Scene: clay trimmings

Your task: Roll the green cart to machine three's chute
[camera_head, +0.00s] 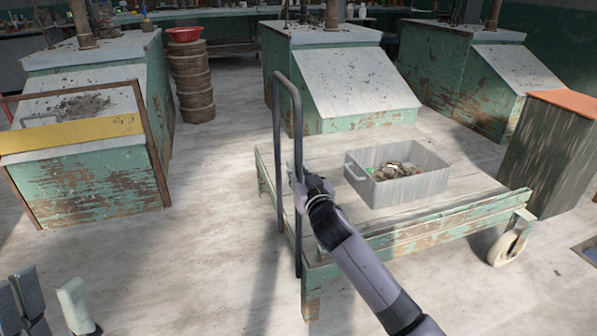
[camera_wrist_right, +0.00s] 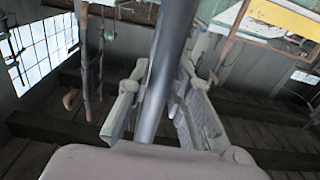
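The green cart (camera_head: 420,222) stands mid-right, with a plank deck, worn green rails and a white caster. Its dark tubular handle (camera_head: 278,130) rises at its left end. My right gripper (camera_head: 300,190) is at the handle's near post. In the right wrist view the post (camera_wrist_right: 168,75) runs between the fingers of the right gripper (camera_wrist_right: 163,90), which look closed against it. My left gripper (camera_head: 53,300) is open and empty at the lower left. Three green machines with sloping chutes show at left (camera_head: 90,185), centre (camera_head: 355,90) and right (camera_head: 465,80); no numbers are readable.
A grey bin (camera_head: 410,190) of clay pieces rides on the cart. A yellow bar (camera_head: 75,133) crosses the left machine's front. Stacked round tubs (camera_head: 192,85) with a red bowl stand behind. A dark orange-topped box (camera_head: 550,150) stands right of the cart. Floor left of the cart is clear.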

